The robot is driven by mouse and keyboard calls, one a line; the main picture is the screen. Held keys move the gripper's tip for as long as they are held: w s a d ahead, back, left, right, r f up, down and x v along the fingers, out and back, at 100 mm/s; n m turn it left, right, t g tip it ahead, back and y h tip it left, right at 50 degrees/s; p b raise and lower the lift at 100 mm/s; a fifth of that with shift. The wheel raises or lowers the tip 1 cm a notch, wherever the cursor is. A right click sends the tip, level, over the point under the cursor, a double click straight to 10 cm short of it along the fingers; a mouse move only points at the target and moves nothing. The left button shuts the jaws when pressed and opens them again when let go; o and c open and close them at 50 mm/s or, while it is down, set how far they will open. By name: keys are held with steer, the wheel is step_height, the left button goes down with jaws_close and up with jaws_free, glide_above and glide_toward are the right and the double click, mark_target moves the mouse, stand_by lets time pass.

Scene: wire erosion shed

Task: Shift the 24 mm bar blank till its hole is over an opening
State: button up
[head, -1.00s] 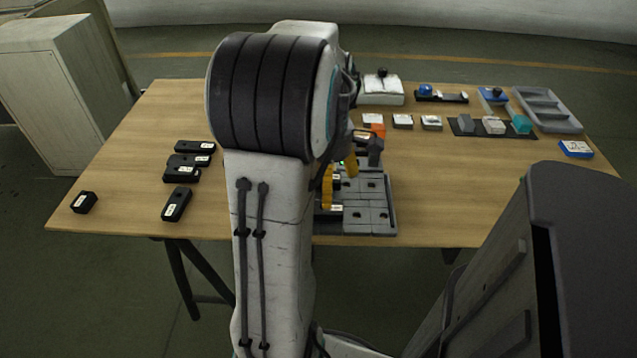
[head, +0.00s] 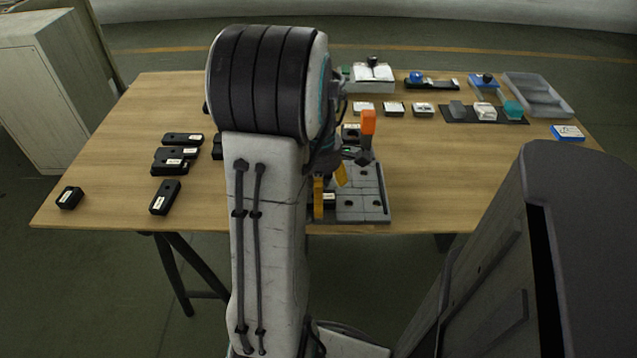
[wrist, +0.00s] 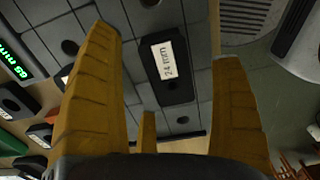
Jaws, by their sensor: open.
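The 24 mm bar blank (wrist: 152,52) is black with a white "24 mm" label. In the wrist view it lies on a grey plate (wrist: 205,95) of blocks with dark round openings. One opening (wrist: 183,120) shows bare just below the blank; another (wrist: 69,47) is at the left. I cannot tell what lies under the blank's own hole. My gripper (wrist: 168,52) is open, its yellow fingers on either side of the blank in the picture with gaps between. In the head view the gripper (head: 330,192) is over the left part of the plate (head: 365,205); my arm hides much there.
Several black blanks (head: 165,197) lie on the table at the left. An orange piece (head: 368,122) stands behind the plate. Small labelled blocks (head: 423,110) and a grey tray (head: 540,97) are at the back right. The table right of the plate is clear.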

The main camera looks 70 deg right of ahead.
steer(key=shift+f, duration=0.45)
steer(key=c, duration=1.4)
